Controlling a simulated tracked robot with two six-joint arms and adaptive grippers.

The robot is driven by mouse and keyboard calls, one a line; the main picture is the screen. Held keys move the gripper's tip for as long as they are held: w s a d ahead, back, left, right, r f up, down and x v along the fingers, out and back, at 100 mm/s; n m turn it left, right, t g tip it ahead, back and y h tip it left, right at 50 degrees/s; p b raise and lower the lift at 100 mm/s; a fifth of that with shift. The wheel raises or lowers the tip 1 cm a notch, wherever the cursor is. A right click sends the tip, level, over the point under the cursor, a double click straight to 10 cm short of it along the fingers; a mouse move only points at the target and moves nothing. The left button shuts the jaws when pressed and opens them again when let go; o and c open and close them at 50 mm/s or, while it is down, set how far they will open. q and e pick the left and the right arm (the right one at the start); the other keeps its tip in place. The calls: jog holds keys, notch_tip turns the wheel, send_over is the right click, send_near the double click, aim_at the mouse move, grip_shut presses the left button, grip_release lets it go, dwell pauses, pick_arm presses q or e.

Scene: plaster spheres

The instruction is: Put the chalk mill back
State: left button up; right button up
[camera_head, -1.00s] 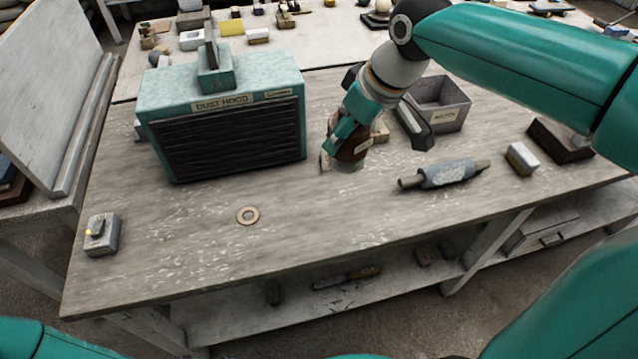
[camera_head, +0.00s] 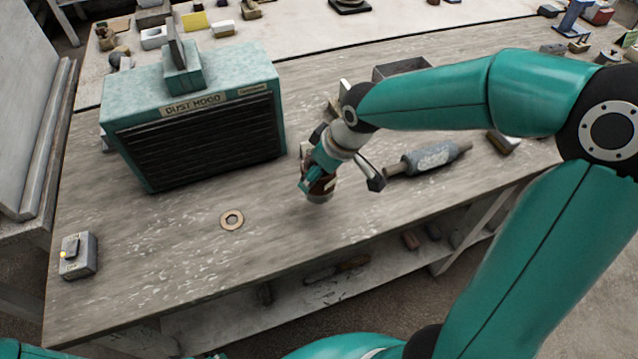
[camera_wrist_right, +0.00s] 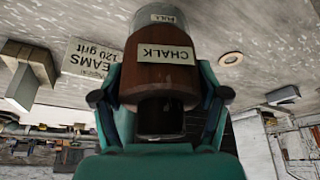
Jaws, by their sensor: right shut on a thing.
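The chalk mill (camera_head: 320,188) has a brown body and a pale lower end. In the right wrist view the mill (camera_wrist_right: 165,75) shows a "CHALK" label and a "FULL" label at its far end. My right gripper (camera_head: 316,178) is shut on it, with the fingers (camera_wrist_right: 162,98) on both sides of the brown body. The mill points downward near the worktable (camera_head: 170,255); I cannot tell if its end touches the surface. A flat tan ring (camera_head: 232,219) lies on the table to the left of the mill, apart from it. My left gripper is not in view.
The teal dust hood (camera_head: 195,130) stands behind and left of the mill. A grey roller (camera_head: 428,158) lies to the right, with an open grey box (camera_head: 400,68) behind. A small grey switch box (camera_head: 78,255) sits at the left edge. The table around the ring is clear.

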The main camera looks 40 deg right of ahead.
notch_tip(320, 180, down, 5)
dwell(0.4)
jog(key=o, duration=1.5)
jog(key=v, duration=1.2)
jog(key=shift+s+r, duration=0.1)
